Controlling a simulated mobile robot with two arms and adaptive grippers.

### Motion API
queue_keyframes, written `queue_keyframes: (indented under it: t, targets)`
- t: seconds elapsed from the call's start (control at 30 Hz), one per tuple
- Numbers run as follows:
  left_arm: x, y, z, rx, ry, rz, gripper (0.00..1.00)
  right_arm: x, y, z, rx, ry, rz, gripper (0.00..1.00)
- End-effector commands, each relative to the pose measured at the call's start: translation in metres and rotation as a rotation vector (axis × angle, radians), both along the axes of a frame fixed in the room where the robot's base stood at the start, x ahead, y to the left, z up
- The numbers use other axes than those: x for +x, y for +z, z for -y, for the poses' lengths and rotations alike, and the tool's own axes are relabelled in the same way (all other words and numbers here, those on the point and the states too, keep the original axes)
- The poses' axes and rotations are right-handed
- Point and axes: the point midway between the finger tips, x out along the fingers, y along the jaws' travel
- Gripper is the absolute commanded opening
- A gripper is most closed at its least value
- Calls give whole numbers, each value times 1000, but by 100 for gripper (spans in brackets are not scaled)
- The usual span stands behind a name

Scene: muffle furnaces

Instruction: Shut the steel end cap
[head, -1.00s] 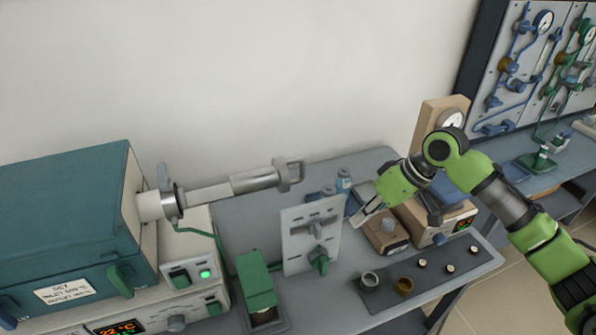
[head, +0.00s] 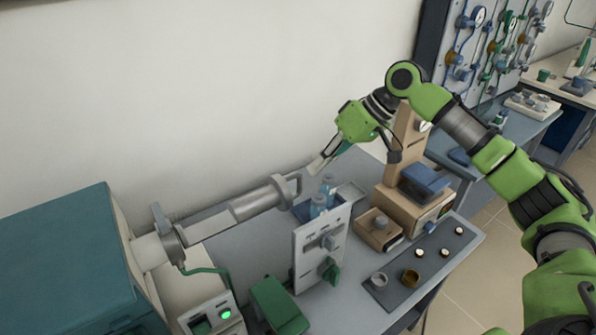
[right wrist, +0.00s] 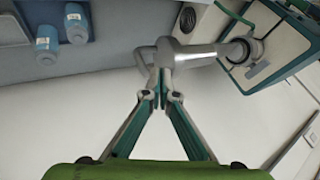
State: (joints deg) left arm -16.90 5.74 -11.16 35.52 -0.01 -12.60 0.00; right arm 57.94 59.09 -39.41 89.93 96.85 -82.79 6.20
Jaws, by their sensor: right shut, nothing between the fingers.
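The steel end cap (head: 285,188) is at the free end of the steel tube (head: 228,217), which sticks out of the teal furnace at left. A bracket-like handle is on the cap's outer side. I cannot tell how far the cap is closed. My right gripper (head: 317,167) is shut and empty, just right of and above the cap handle in the head view. In the right wrist view, the fingertips (right wrist: 162,75) meet in front of the cap (right wrist: 160,56); whether they touch it is unclear. My left gripper is not in view.
The teal furnace (head: 60,260) stands at left. A white panel with a green knob (head: 322,250) stands below the tube. A wooden-cased instrument (head: 405,212) and a dark mat with small cups (head: 437,262) are at right.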

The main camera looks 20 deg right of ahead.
Motion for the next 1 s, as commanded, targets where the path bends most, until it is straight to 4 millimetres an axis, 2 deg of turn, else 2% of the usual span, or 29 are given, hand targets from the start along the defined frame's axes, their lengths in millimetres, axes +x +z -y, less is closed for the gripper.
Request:
queue_keyframes:
  t: [0.27, 0.37, 0.5, 0.7, 1.0]
  targets:
    - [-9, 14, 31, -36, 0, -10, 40, 13, -40, -29, 0, 3, -4, 0]
    - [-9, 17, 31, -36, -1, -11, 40, 18, -52, -37, 1, 2, -3, 0]
    - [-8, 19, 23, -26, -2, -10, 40, 22, -63, -43, -1, 2, 0, 0]
    - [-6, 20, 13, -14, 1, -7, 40, 23, -69, -46, -1, 2, 0, 0]
    - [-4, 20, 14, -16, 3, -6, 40, 24, -68, -47, 0, 2, 0, 0]
